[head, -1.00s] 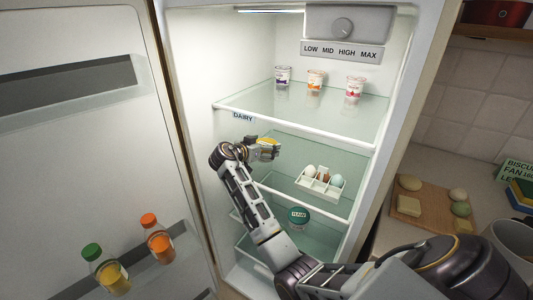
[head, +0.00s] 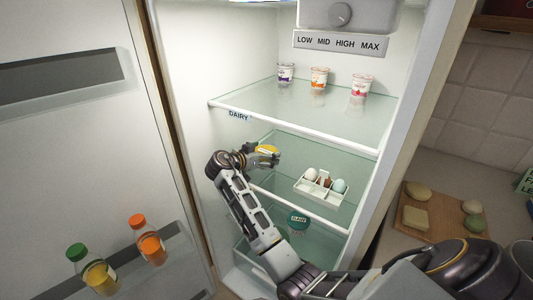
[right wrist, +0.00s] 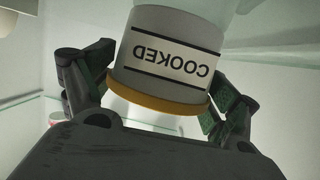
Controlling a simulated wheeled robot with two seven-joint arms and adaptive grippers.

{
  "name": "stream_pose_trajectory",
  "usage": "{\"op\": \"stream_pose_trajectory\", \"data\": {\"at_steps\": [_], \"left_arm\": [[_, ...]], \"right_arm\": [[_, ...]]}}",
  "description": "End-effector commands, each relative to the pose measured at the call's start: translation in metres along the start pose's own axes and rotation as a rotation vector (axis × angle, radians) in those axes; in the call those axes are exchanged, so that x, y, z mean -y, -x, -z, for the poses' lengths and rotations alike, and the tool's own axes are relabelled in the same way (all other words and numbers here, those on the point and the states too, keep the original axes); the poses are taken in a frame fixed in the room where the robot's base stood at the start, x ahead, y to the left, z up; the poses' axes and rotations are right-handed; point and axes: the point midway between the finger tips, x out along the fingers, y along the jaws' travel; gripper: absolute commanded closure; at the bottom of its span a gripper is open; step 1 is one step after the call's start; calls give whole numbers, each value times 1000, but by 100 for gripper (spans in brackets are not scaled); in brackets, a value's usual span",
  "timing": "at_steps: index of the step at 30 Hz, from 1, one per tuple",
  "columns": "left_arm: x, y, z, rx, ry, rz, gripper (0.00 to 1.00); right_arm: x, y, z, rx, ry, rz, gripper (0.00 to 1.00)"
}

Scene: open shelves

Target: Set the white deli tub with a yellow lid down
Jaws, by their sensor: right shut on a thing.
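The white deli tub (right wrist: 172,45) fills the middle of the right wrist view, with a label reading COOKED upside down and its yellow lid edge (right wrist: 155,102) toward the gripper. In the head view its yellow lid (head: 266,149) shows inside the fridge, at the left of the middle shelf (head: 285,150). My right gripper (head: 264,156) is shut on the tub, one finger on each side. The tub's base is hidden in the head view, so I cannot tell whether it touches the shelf. My left gripper is not in view.
An egg holder (head: 309,190) stands right on the middle shelf. Several yogurt cups (head: 319,78) stand on the shelf above. A green-lidded tub (head: 298,221) is below. The open door (head: 75,140) holds two bottles (head: 147,240). Middle shelf glass behind the gripper is clear.

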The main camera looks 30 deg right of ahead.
Motion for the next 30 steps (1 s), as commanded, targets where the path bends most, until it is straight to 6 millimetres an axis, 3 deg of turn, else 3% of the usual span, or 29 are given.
{"op": "stream_pose_trajectory", "data": {"at_steps": [14,15,18,30], "left_arm": [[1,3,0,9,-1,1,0],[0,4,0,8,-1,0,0],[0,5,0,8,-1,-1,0],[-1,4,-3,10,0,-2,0]], "right_arm": [[0,-1,-1,-1,-1,1,45],[0,-1,-2,0,0,0,11],[0,-1,-2,0,0,0,0],[0,-1,-2,0,0,0,0]]}}
